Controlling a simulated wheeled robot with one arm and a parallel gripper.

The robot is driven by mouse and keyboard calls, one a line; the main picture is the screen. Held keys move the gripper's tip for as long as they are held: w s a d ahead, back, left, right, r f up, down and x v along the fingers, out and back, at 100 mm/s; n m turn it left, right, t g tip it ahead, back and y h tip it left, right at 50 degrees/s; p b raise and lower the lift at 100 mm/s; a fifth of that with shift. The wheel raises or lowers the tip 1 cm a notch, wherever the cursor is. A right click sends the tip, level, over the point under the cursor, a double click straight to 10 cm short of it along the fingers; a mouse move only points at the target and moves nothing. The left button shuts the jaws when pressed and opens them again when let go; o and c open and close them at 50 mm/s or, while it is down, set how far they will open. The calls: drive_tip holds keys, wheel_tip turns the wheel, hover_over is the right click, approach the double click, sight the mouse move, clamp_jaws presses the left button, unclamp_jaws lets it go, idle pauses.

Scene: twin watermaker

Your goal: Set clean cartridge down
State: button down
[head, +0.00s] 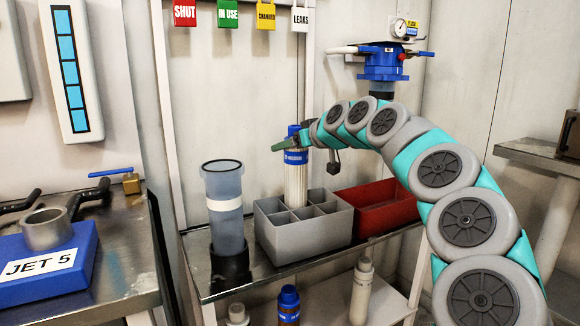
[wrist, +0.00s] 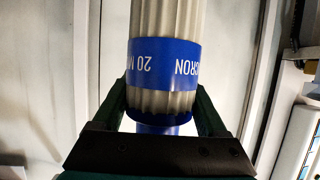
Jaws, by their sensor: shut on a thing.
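The clean cartridge (head: 296,187) is white and pleated, with a blue band and a blue top end. It is upright at the grey divided crate (head: 322,236). Its lower end is at the crate's back compartments, and I cannot tell if it rests on the bottom. My gripper (head: 301,140) is shut on the cartridge near its top. In the wrist view the green fingers of my gripper (wrist: 163,108) lie on both sides of the cartridge (wrist: 165,22), beside its blue "20 micron" band.
A clear blue housing (head: 226,230) stands left of the grey crate, close to it. A red bin (head: 390,218) adjoins the crate's right side. A blue filter head (head: 383,65) hangs on the wall above my arm.

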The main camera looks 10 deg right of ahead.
sight(290, 158)
wheel_tip(290, 158, down, 4)
drive_tip(key=shift+r+b, duration=0.1)
drive_tip(key=shift+b, duration=0.85)
drive_tip(key=shift+r, duration=0.1)
unclamp_jaws()
drive_tip(key=v, duration=1.2)
